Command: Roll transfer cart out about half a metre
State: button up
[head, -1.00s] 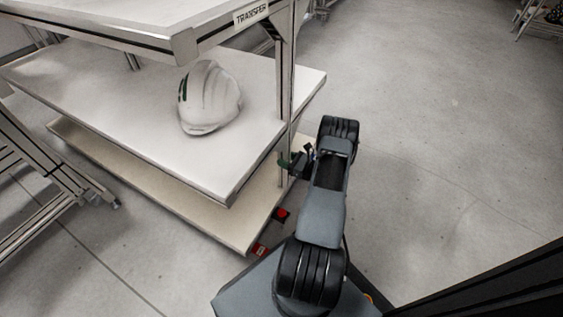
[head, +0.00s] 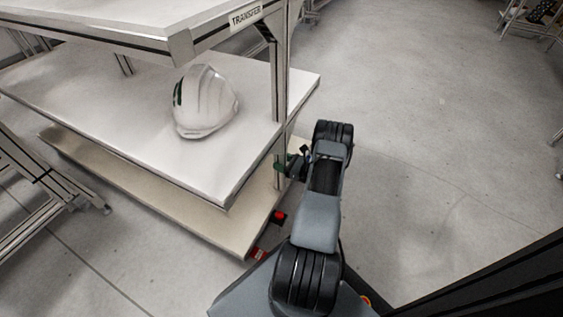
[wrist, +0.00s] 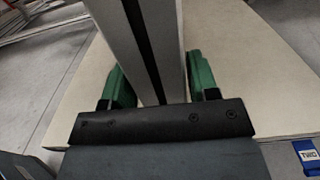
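The transfer cart (head: 165,175) stands at the left in the head view, with a "TRANSFER" label (head: 246,17) on its top edge. It has a white middle shelf and a beige lower shelf. A white helmet shell (head: 207,103) rests on the middle shelf. My gripper (head: 290,166) is at the cart's near right upright post. In the wrist view, the green fingers of my gripper (wrist: 160,82) lie on both sides of the metal post (wrist: 158,40) and appear closed against it. The fingertip contact is partly hidden by the gripper body.
A metal frame rack (head: 45,185) stands close to the cart's left side. Another rack (head: 530,22) is at the far right. Open grey floor (head: 420,120) lies right of the cart. Red caster parts (head: 279,216) show under the cart. The wrist view shows a blue tag (wrist: 308,155).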

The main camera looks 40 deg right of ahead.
jog(key=shift+o, duration=1.3)
jog(key=p+v, duration=0.3)
jog(key=v, duration=1.1)
jog(key=shift+w, duration=0.1)
